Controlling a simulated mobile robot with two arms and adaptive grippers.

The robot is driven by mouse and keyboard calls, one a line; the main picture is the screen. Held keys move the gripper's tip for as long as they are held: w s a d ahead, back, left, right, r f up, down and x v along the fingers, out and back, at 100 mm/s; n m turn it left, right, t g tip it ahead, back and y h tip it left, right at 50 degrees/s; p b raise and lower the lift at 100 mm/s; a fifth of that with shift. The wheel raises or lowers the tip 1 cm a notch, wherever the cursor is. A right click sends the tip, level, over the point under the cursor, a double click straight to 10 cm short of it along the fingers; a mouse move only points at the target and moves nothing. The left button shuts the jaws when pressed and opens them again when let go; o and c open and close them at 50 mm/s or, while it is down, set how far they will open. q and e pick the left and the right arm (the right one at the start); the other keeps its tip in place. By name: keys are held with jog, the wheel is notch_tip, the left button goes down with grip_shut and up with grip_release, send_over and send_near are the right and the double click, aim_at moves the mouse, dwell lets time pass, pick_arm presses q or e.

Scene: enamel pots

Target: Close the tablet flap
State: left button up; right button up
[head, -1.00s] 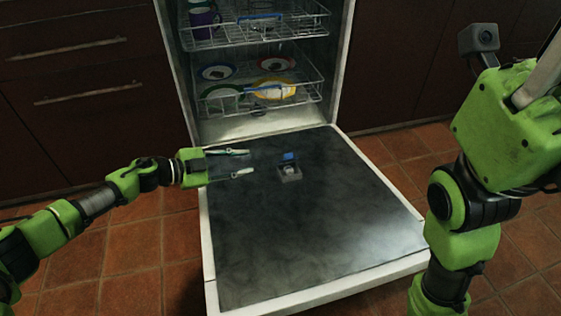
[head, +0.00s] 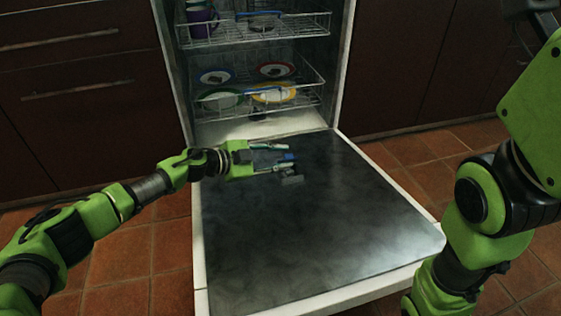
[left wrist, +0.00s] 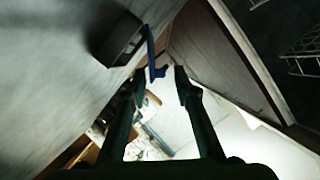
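The tablet flap (head: 288,157) is a small blue lid on the grey tablet compartment (head: 292,180), set in the inner face of the lowered dishwasher door (head: 330,230). The flap stands up, open. My left gripper (head: 279,164) is open at the compartment, its fingers partly covering both parts. In the left wrist view the flap (left wrist: 152,50) shows edge-on, just ahead of the left-hand fingertip and the gap of my gripper (left wrist: 161,76). The compartment (left wrist: 115,38) is dark there. I cannot tell whether a finger touches the flap. My right gripper is out of view.
The lower rack (head: 258,105) holds several rimmed plates. The upper rack (head: 262,30) holds a purple mug (head: 200,20). Both sit inside the dishwasher behind the door. The door's front and right areas are clear. My right arm stands at the right.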

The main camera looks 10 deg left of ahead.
pick_arm(q)
jog(key=shift+d, duration=0.1)
grip_shut()
jog(key=shift+s+d+m+p, duration=0.1)
jog(key=shift+s+m+p, duration=0.2)
jog(key=shift+p, duration=0.4)
jog(key=shift+s+f+t+p, duration=0.15)
jog(key=shift+t+p, duration=0.15)
jog(key=shift+t, duration=0.1)
jog(key=shift+s+d+f+m+t, duration=0.2)
jog(key=shift+s+f+m+t, duration=0.2)
jog(key=shift+m, duration=0.3)
jog(key=shift+s+d+f+m+t+b, duration=0.2)
jog(key=shift+s+f+m+t+b, duration=0.15)
jog(key=shift+f+m, duration=0.35)
jog(key=shift+r+m, duration=0.15)
jog(key=shift+m, duration=0.25)
